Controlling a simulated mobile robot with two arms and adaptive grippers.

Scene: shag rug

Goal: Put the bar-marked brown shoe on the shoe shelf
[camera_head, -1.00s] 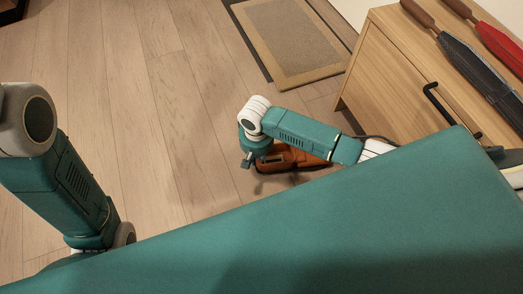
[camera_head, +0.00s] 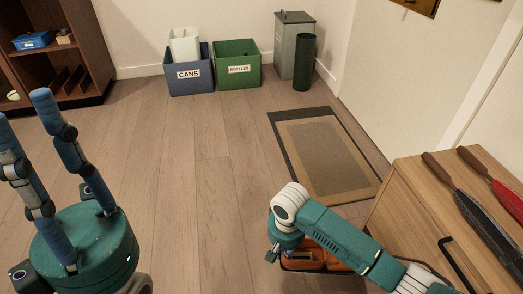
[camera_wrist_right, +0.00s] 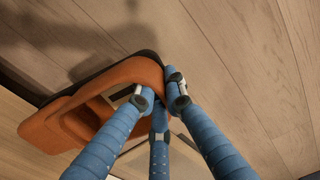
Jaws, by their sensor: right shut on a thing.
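The brown shoe (camera_head: 308,256) is orange-brown and hangs at my right gripper (camera_head: 276,256), partly hidden by my right arm. In the right wrist view the blue fingers of this gripper (camera_wrist_right: 160,95) close on the edge of the shoe (camera_wrist_right: 60,122), which has a dark sole edge.
A blue cans bin (camera_head: 190,85), a green bottles bin (camera_head: 238,80) and a grey cabinet (camera_head: 294,42) with a dark cylinder (camera_head: 304,62) stand at the back wall. A bordered mat (camera_head: 322,155) lies right of centre. A wooden cabinet (camera_head: 425,215) is at right. The middle floor is clear.

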